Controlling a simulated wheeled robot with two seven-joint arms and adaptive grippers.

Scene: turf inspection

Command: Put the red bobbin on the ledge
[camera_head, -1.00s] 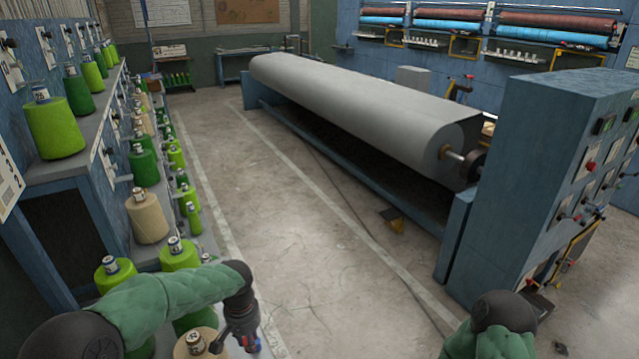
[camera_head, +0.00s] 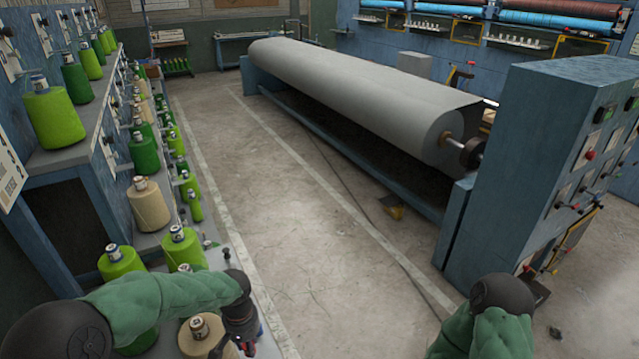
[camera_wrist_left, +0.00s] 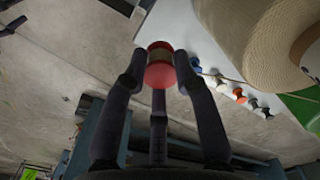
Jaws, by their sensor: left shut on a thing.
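The red bobbin (camera_wrist_left: 160,74) shows in the left wrist view, held between the fingers of my left gripper (camera_wrist_left: 160,68). In the head view my left gripper (camera_head: 240,342) is at the bottom, beside a cream cone, and the bobbin there is mostly hidden. My right gripper is out of view.
Green and cream yarn cones, such as a cream cone (camera_head: 150,205), stand on the left rack. A large grey roll (camera_head: 370,95) lies across the middle right, with a blue control cabinet (camera_head: 535,150) nearer. The floor (camera_head: 290,200) between is mostly clear.

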